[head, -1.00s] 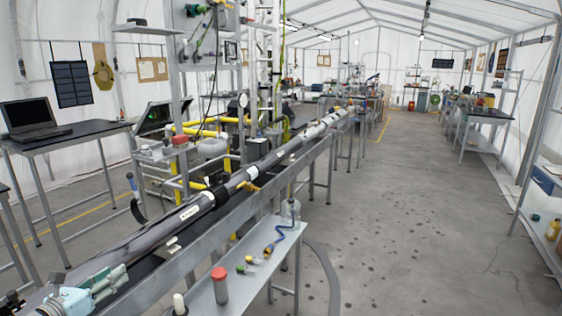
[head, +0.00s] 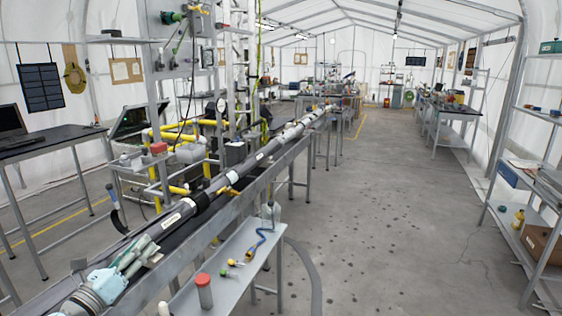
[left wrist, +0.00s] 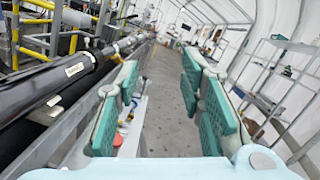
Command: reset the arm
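My left gripper (head: 145,252) is at the lower left of the head view, pale blue with grey fingers, over or beside the long dark pipe. In the left wrist view its two teal-padded fingers (left wrist: 160,100) stand wide apart with nothing between them. The dark pipe (head: 190,208) runs diagonally away along a metal rail, and in the left wrist view (left wrist: 75,72) it lies left of the fingers. I cannot tell how far the gripper is from the pipe. My right gripper is not in view.
A narrow metal shelf (head: 222,282) beside the rail holds a red-capped grey jar (head: 204,292), a blue hose (head: 254,245) and a clear bottle (head: 268,215). A laptop table (head: 45,146) stands left, a shelf rack (head: 530,190) right. The floor (head: 380,220) between is open.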

